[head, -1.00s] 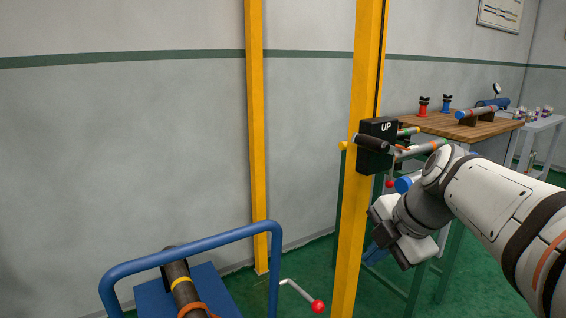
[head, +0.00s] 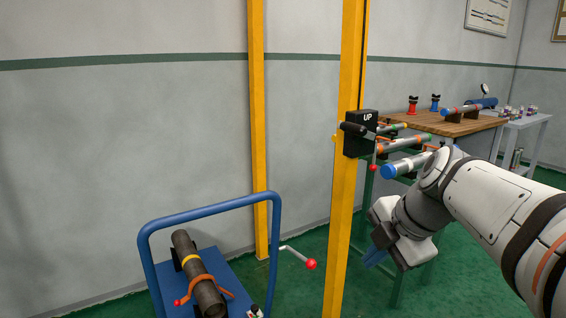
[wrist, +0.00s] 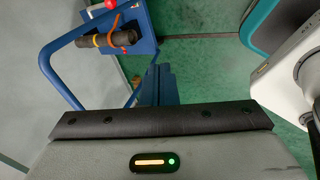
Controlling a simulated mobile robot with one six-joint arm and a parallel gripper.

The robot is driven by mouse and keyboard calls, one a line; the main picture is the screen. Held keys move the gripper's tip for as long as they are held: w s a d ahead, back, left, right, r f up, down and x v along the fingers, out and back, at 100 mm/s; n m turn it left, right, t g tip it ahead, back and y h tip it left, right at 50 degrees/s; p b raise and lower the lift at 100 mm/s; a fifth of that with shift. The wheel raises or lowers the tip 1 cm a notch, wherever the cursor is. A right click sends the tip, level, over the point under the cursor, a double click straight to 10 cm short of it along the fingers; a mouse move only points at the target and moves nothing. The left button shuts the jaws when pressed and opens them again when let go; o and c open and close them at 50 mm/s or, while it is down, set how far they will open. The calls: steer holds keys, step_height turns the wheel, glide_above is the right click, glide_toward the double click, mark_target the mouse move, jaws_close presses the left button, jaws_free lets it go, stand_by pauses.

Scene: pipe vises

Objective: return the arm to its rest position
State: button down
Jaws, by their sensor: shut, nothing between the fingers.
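My gripper (head: 376,256) hangs at the end of my white and grey arm on the right of the head view. Its blue fingers point down over the green floor, shut and empty. In the wrist view the fingers (wrist: 158,85) show pressed together at the centre, over the floor. They touch nothing that I can see.
A yellow post (head: 344,180) with a black UP box (head: 361,134) stands just left of my arm. A blue cart (head: 235,280) holds a dark pipe (head: 198,274). Pipes on a rack (head: 408,165) and a wooden table (head: 430,123) lie behind my arm.

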steer(key=s+r+m+g+h+p, duration=0.1)
steer(key=s+r+m+p, duration=0.4)
steer(key=m+p, duration=0.6)
steer(key=s+a+r+m+h+p, duration=0.1)
steer(key=s+r+m+p, duration=0.3)
steer(key=m+p, duration=0.7)
steer(key=shift+s+r+m+g+h+p, duration=0.35)
steer(key=shift+r+m+g+h, duration=0.05)
steer(key=shift+h, duration=0.4)
stand_by(0.5)
